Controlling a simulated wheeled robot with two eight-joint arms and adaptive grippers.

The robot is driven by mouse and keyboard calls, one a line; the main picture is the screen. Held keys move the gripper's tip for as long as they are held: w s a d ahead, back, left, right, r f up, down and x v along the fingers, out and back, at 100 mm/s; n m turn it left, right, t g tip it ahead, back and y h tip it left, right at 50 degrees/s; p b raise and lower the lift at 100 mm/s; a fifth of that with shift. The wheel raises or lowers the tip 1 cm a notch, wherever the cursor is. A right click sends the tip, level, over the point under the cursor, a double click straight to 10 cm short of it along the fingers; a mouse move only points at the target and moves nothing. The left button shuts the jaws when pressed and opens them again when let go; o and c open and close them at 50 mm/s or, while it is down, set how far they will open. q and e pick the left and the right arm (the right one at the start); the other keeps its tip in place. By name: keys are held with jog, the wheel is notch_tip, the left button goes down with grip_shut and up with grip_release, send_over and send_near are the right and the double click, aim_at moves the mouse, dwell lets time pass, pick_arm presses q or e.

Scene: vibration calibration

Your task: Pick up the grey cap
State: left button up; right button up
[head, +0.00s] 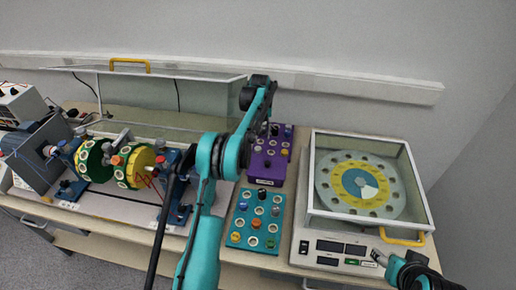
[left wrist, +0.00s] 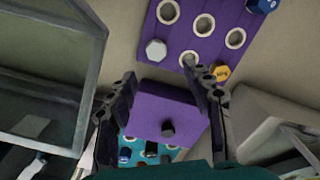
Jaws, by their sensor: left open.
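In the left wrist view, the light grey cap (left wrist: 156,51) sits at the near-left part of a purple perforated panel (left wrist: 203,58). My left gripper (left wrist: 158,74) is open and empty, its two dark fingers spread with the cap beyond and between their tips. The cap looks apart from both fingers. In the head view, my left gripper (head: 267,128) is over the far part of the purple rack (head: 267,168); its fingers are small and partly hidden by the arm. The grey cap is not clear there. Part of my right arm shows at the lower right; its jaws are unclear.
An orange cap (left wrist: 221,72) and a blue cap (left wrist: 262,5) sit on the same panel. A teal rack (head: 246,224) with several caps stands in front. A glass-lidded machine (head: 310,215) is on the right, a motor rig with green and yellow drums (head: 133,166) on the left.

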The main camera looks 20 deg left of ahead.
aim_at(258, 148)
pick_arm(q)
notch_tip(258, 148, down, 2)
jog(key=shift+f+b, duration=0.15)
jog(key=shift+b, duration=0.15)
jog(key=f, duration=0.1)
jog(key=f+b, duration=0.1)
jog(key=f, duration=0.1)
jog(key=a+f+b, duration=0.1)
jog(key=f, duration=0.1)
jog(key=shift+w+f, duration=0.2)
jog(key=shift+w, duration=0.1)
jog(key=shift+r, duration=0.1)
jog(key=c, duration=0.8)
